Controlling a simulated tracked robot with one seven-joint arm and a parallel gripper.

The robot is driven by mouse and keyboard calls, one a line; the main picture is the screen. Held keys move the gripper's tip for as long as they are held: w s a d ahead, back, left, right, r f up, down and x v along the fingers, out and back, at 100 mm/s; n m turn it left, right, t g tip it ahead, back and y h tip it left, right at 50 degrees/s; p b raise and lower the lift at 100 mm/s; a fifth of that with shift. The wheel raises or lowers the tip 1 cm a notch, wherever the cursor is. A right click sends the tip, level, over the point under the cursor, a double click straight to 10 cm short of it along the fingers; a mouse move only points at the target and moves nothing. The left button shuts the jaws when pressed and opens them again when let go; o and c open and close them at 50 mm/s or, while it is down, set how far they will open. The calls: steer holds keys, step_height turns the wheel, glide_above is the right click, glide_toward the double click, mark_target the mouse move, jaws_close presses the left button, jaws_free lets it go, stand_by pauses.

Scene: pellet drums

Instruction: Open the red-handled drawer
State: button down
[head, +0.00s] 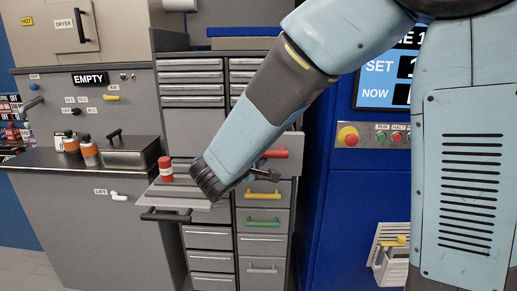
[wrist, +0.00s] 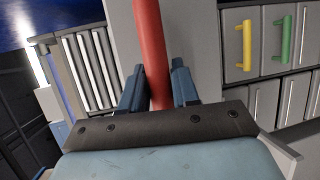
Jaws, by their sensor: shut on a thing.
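The red handle (head: 276,153) is on a light grey drawer front (head: 292,143) in the right column of the grey cabinet, above the yellow-handled drawer. My gripper (head: 264,172) is at this handle, partly hidden behind my arm in the head view. In the wrist view the red handle (wrist: 156,65) runs between the two blue fingers (wrist: 157,88), and my gripper is shut on it. The drawer front (wrist: 198,35) shows behind the handle. It appears to stand forward of the fronts below; how far, I cannot tell.
Below are a yellow handle (head: 262,194) and a green handle (head: 262,223). To the left, a pulled-out shelf or drawer with a black handle (head: 165,215) carries a red can (head: 166,169). A blue machine (head: 335,215) stands close on the right.

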steer(key=shift+s+f, duration=0.2)
steer(key=shift+s, duration=0.2)
steer(key=c, duration=1)
jaws_free()
steer(key=shift+w, duration=0.1)
steer(key=shift+o, duration=0.4)
steer(key=shift+r, duration=0.1)
steer(key=v, duration=1.3)
steer(key=shift+s+a, duration=0.2)
steer(key=shift+s, duration=0.15)
